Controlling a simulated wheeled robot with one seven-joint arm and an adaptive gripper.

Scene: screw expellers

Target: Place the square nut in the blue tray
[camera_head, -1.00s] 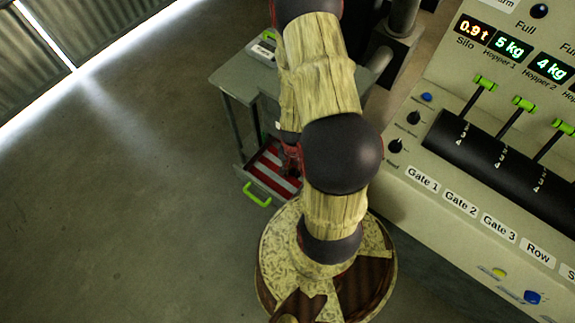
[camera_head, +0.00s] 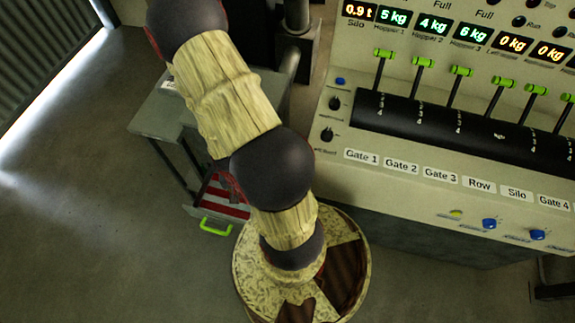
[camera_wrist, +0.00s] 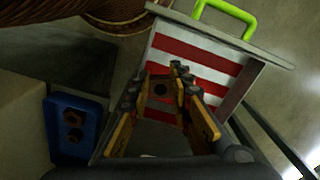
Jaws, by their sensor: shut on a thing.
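In the wrist view my gripper (camera_wrist: 158,84) is shut on the square nut (camera_wrist: 161,90), a brownish square piece with a dark round hole between the two yellow-and-black fingers. The nut and fingers are over the open drawer (camera_wrist: 208,58) with red and white stripes. The blue tray (camera_wrist: 53,130) is at the left of the wrist view, outside the drawer, and holds two dark reddish-brown nuts.
The drawer's green handle (camera_head: 214,228) sticks out from the grey cart (camera_head: 160,120); it also shows in the wrist view (camera_wrist: 228,12). A large control panel (camera_head: 430,130) with levers and displays stands to the right. Open concrete floor lies at the left.

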